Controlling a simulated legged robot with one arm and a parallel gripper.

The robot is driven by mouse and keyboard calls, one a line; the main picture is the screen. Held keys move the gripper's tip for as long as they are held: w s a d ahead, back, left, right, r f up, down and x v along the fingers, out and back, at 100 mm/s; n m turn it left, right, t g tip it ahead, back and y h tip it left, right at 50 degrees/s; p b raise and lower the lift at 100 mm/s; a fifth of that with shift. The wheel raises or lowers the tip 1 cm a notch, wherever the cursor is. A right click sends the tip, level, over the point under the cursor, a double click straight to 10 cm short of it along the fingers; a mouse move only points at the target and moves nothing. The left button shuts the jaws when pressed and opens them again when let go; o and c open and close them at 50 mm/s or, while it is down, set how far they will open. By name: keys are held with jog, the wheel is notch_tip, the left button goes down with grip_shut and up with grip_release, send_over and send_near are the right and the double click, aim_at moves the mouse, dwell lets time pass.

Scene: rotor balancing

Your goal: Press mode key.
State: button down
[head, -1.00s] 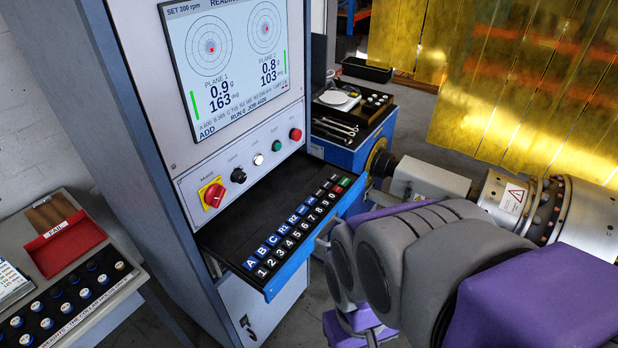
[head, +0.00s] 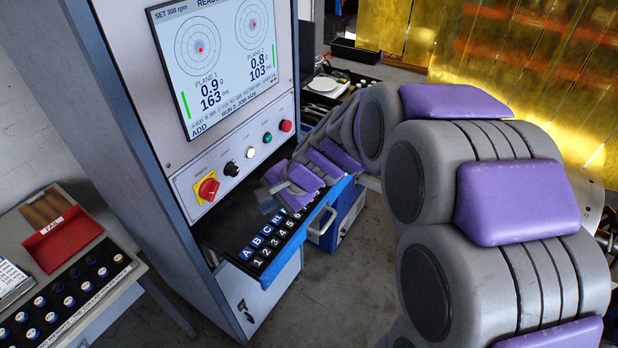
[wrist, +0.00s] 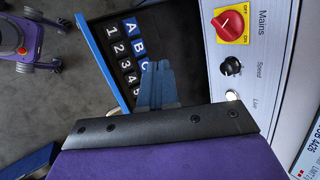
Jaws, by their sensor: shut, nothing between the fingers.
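The key tray (head: 235,238) is pulled out below the screen of the grey cabinet. Blue letter keys (head: 262,242) lie beside black number keys (head: 273,251); A, B, C and R1 are readable in the head view. The wrist view shows the A key (wrist: 130,27) and B key (wrist: 136,46), with C partly covered. I cannot read any key marked mode. My gripper (head: 268,202) is shut and empty above the tray, and its fingers (wrist: 157,68) overlap the keys near C. My gripper and forearm hide the farther keys. Contact cannot be told.
The screen (head: 215,65) shows two plane dials and readings. The red mains switch (head: 207,188) and a row of knobs and buttons sit on the panel just above the tray. A bench with a red FAIL bin (head: 62,240) stands at left.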

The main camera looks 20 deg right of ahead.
jog(key=w+d+f+m+t+h+p, duration=0.1)
jog(key=w+d+m+t, duration=0.1)
jog(key=w+d+m, duration=0.4)
jog(key=w+d+f+m+t+h+p, duration=0.1)
jog(key=w+d+f+m+t+p, duration=0.1)
jog(key=w+d+m, duration=0.4)
jog(key=w+d, duration=0.4)
jog(key=w, duration=0.1)
jog(key=shift+w+f+t+h, duration=0.25)
jog(key=shift+w+t+h, duration=0.05)
jog(key=shift+w, duration=0.1)
jog(key=shift+f, duration=0.15)
notch_tip(320, 180, down, 8)
jog(key=b, duration=0.8)
jog(key=shift+f, duration=0.25)
jog(key=shift+f+b, duration=0.1)
jog(key=shift+b, duration=0.25)
jog(key=shift+f, duration=0.25)
